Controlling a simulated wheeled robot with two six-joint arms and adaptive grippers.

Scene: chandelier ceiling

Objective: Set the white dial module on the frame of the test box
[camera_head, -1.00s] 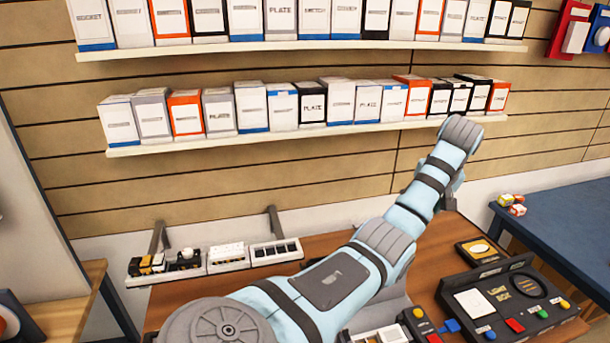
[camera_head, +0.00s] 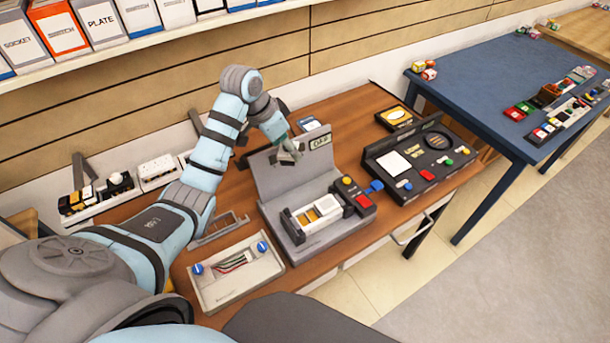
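A grey box (camera_head: 270,180) with an upright back panel and an OFF sign stands mid-table; I take it for the test box. On its base, a frame (camera_head: 291,229) holds a yellowish module and a white module (camera_head: 327,206). I cannot tell whether the white one has a dial. A small module with a white round top (camera_head: 117,179) sits on the rail at the left. My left gripper (camera_head: 290,152) is over the grey box, in front of its back panel. Its fingers are small and blurred, so their opening and any held thing are unclear. My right gripper is not in view.
A white box (camera_head: 235,283) with blue knobs and wires lies at the table's front, with an empty grey frame (camera_head: 215,230) behind it. A black light box (camera_head: 420,160) stands to the right. A blue table (camera_head: 480,85) lies beyond a gap.

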